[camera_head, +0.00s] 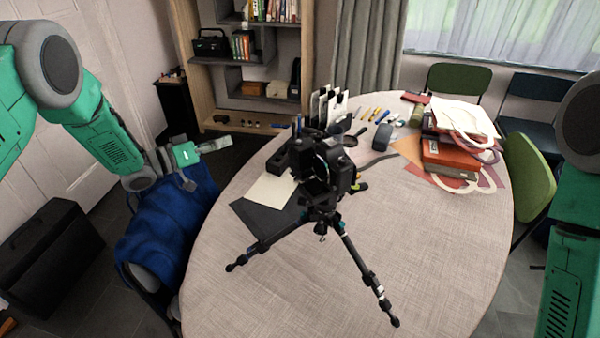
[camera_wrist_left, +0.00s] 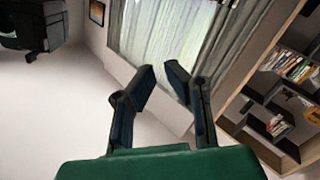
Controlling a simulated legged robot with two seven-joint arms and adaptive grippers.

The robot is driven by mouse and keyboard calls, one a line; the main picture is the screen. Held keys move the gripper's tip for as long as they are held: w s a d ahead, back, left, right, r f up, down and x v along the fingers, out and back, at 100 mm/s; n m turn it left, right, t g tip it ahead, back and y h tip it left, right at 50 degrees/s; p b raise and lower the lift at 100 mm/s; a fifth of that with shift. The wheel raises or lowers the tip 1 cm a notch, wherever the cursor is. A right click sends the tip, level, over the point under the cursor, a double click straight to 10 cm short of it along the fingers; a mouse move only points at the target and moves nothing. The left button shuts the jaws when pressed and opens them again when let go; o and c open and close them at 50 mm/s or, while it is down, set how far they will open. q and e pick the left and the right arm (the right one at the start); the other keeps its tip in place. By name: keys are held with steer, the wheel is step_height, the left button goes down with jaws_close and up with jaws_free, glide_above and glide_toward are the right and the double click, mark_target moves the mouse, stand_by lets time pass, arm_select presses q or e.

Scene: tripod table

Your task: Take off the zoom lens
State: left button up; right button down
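A black camera (camera_head: 342,178) sits on top of a black tripod (camera_head: 347,243) that stands on the round table. A dark round part on the camera's front left looks like the zoom lens (camera_head: 322,168); its edges blend into the black body. My left gripper (camera_head: 229,143) is in the air left of the table, well apart from the camera. In the left wrist view the two dark fingers (camera_wrist_left: 160,70) have a gap between them and hold nothing. My right arm shows at the right edge; its gripper is out of view.
The table (camera_head: 430,270) is clear at its front and right. A dark mat and paper (camera_head: 270,190) lie left of the tripod. Pens, a mouse (camera_head: 383,137) and red boxes with bags (camera_head: 450,155) are behind. A chair with a blue cloth (camera_head: 170,225) stands left.

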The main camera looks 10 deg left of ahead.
arm_select(q)
steer(key=s+a+r+p, duration=0.2)
steer(key=s+r+p, duration=0.3)
steer(key=r+p, duration=0.1)
steer(key=shift+s+a, duration=0.15)
stand_by(0.8)
steer(key=shift+r, duration=0.15)
steer(key=s+a+r, duration=0.4)
steer(key=s+r, duration=0.2)
steer(key=s, duration=0.3)
steer(key=s+a+r+m+t+h, duration=0.1)
steer(key=s+a+r, duration=0.2)
steer(key=s+r, duration=0.3)
steer(key=s+a+r+t+h, duration=0.1)
steer(key=s+a+r, duration=0.3)
steer(key=s, duration=0.9)
steer(key=shift+a+r+m, duration=0.3)
steer(key=shift+a+r, duration=0.05)
steer(key=shift+r, duration=1.2)
stand_by(1.7)
jaws_close()
